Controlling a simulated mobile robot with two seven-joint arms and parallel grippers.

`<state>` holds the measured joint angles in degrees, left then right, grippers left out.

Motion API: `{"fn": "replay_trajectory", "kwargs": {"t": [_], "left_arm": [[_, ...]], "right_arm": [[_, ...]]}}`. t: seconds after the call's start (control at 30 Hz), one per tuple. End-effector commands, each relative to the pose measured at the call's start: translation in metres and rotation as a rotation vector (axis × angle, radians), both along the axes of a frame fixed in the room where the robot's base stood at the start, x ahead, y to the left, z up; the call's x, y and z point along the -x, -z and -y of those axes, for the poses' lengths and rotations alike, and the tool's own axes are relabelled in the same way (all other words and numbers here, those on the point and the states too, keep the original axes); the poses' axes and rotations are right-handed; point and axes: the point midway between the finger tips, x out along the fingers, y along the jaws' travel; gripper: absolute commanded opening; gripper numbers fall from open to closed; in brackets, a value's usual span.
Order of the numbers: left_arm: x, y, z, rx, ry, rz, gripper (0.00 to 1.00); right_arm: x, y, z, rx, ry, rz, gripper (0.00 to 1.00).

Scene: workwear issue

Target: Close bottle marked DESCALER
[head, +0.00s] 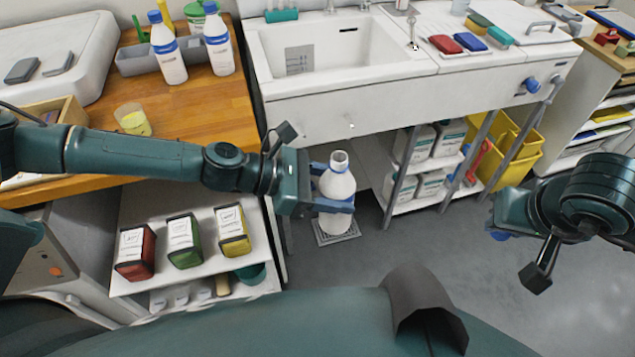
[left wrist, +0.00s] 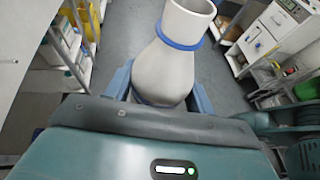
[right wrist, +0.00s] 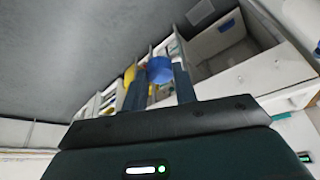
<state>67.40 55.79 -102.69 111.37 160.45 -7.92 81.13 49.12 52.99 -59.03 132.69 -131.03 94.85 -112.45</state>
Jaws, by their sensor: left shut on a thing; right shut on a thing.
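A white bottle (head: 337,187) with an open, uncapped mouth is held upright between the fingers of my left gripper (head: 328,200), clear of the counter, in front of the sink. The left wrist view shows its pale body (left wrist: 163,70) and a blue ring round its neck. I cannot read its label. My right gripper (right wrist: 160,85) is shut on a blue cap (right wrist: 158,69), held at its fingertips. In the head view the right gripper is at the right, well apart from the bottle, partly hidden by its own arm.
A white sink (head: 340,55) stands behind the bottle. A shelf (head: 150,285) with red, green and yellow boxes is below left. The floor (head: 430,250) between my grippers is clear.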

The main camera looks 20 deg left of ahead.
Motion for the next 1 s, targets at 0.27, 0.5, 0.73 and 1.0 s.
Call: {"fn": "replay_trajectory", "kwargs": {"t": [0.27,0.5,0.73,1.0], "left_arm": [[-0.005,0.006,0.021,0.001,0.213,0.0,0.13],[-0.005,0.008,0.026,0.001,0.267,-0.001,0.13],[-0.005,0.008,0.026,0.001,0.267,-0.001,0.13],[-0.005,0.008,0.026,0.0,0.266,-0.002,0.13]], "right_arm": [[0.0,0.0,0.0,0.0,0.0,0.0,0.07],[0.0,0.0,0.0,0.0,0.0,0.0,0.07],[0.0,0.0,0.0,0.0,0.0,0.0,0.07],[-0.005,-0.001,-0.008,-0.001,0.131,0.001,0.07]]}}
